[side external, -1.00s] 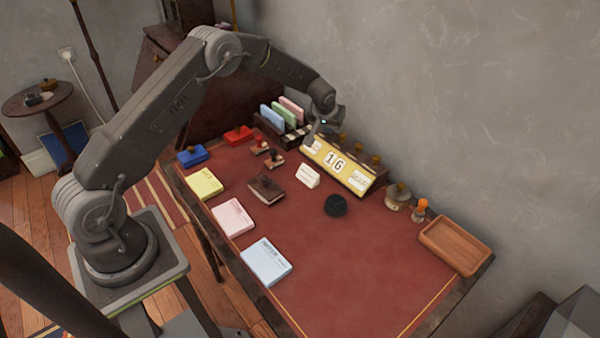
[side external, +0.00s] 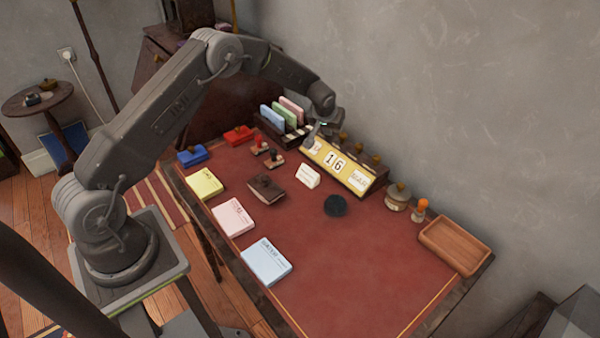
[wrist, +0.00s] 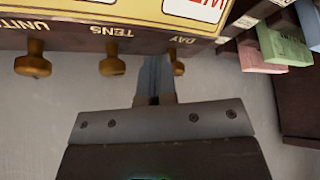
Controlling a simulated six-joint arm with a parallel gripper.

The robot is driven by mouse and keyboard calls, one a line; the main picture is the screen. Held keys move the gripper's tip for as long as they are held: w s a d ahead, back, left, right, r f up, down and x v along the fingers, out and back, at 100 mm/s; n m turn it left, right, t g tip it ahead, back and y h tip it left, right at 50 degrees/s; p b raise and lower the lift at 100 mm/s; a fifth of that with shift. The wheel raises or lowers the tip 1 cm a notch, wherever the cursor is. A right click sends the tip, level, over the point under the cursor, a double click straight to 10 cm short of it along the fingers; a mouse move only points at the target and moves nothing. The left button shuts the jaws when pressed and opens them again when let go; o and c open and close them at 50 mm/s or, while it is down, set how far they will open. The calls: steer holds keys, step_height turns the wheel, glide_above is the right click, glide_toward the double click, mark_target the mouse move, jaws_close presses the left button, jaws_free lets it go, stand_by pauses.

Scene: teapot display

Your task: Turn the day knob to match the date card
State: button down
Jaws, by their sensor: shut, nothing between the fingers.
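The yellow-faced calendar block (side external: 322,157) stands at the back of the desk and reads 16 in its middle windows. In the wrist view, red letters starting "WE" show in its day window (wrist: 208,8). The brass day knob (wrist: 178,66) sits under the DAY label, partly hidden by my fingers. My gripper (wrist: 154,68) is shut and empty, its fingers just left of the day knob; I cannot tell whether they touch it. In the side view my gripper (side external: 316,134) is at the calendar's left end. A small white card (side external: 307,176) stands in front; its writing is unreadable.
The tens knob (wrist: 112,65) and units knob (wrist: 33,64) are left of my fingers in the wrist view. A card rack (side external: 285,128) stands close to my gripper. Stamps, pads and a wooden tray (side external: 454,246) lie on the desk. The front right desktop is clear.

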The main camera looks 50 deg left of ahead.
steer(key=shift+s+a+f, duration=0.2)
steer(key=shift+s+a, duration=0.45)
steer(key=shift+a, duration=0.55)
steer(key=shift+s, duration=0.1)
steer(key=shift+s, duration=0.3)
step_height(320, 180, up, 6)
steer(key=shift+d+r, duration=0.15)
steer(key=shift+d, duration=0.1)
steer(key=shift+w, duration=0.1)
stand_by(0.3)
